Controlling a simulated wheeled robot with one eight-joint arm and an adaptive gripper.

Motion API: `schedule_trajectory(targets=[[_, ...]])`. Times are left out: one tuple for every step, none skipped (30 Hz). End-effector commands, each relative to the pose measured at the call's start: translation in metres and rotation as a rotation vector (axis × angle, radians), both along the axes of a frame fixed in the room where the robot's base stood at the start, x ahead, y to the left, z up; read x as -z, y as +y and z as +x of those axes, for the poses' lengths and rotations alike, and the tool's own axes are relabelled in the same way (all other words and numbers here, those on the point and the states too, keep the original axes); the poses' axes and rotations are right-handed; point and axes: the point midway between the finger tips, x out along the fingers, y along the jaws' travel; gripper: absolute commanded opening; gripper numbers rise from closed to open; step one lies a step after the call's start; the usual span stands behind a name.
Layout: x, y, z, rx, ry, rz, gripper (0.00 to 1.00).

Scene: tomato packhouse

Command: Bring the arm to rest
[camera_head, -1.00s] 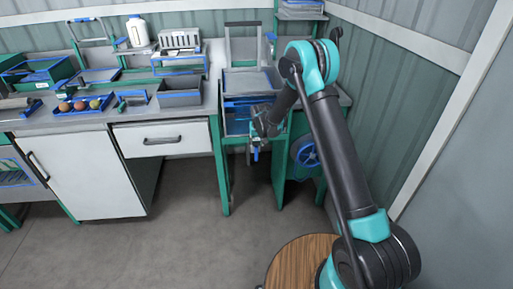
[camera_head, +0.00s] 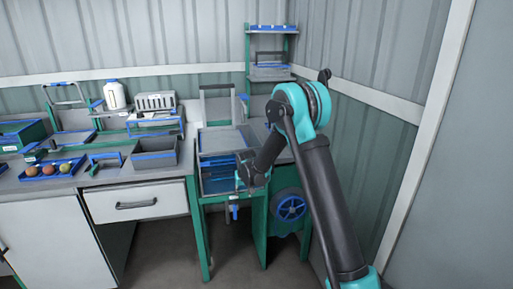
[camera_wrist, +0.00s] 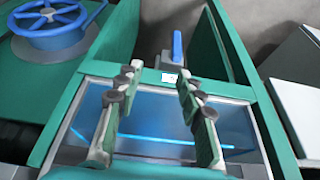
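My arm rises at the right of the head view and bends over at its teal elbow. My gripper (camera_head: 248,172) hangs in front of the green-framed stand at the end of the bench, small and partly dark there. In the wrist view my gripper (camera_wrist: 158,82) is open, its two green-grey fingers well apart with nothing between them. Below the fingers is the stand's blue see-through panel (camera_wrist: 170,125). I cannot tell whether the fingers touch it.
The blue-handled valve (camera_head: 235,209) is close below the gripper. A blue handwheel (camera_head: 290,206) is right of it. The bench (camera_head: 130,195) at left carries a fruit tray (camera_head: 28,176), grey bin (camera_head: 156,160) and white bottle (camera_head: 115,97). A corrugated wall stands behind the arm.

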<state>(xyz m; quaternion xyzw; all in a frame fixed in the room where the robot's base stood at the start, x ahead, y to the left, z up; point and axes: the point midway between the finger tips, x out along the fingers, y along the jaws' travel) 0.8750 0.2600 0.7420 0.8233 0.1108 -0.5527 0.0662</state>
Motion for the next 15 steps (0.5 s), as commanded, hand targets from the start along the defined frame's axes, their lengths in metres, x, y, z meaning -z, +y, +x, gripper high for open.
schedule_trajectory(targets=[[-0.015, -0.020, -0.009, 0.014, 0.001, -0.001, 0.38], [-0.022, -0.030, -0.015, 0.020, 0.001, -0.001, 0.38], [-0.032, -0.044, -0.022, 0.029, 0.002, -0.002, 0.38], [-0.039, -0.054, -0.028, 0.034, 0.003, -0.002, 0.38], [-0.045, -0.063, -0.035, 0.040, 0.003, -0.002, 0.38], [-0.054, -0.077, -0.044, 0.049, 0.004, -0.003, 0.38], [-0.060, -0.086, -0.051, 0.055, 0.004, -0.002, 0.38], [-0.065, -0.096, -0.058, 0.061, 0.005, -0.003, 0.38], [-0.072, -0.108, -0.069, 0.069, 0.005, -0.004, 0.38], [-0.077, -0.117, -0.077, 0.075, 0.006, -0.005, 0.38], [-0.082, -0.126, -0.085, 0.081, 0.006, -0.005, 0.38], [-0.088, -0.138, -0.096, 0.090, 0.007, -0.005, 0.38], [-0.092, -0.147, -0.105, 0.096, 0.007, -0.006, 0.38], [-0.096, -0.155, -0.113, 0.102, 0.008, -0.007, 0.38], [-0.101, -0.166, -0.126, 0.109, 0.008, -0.007, 0.38]])
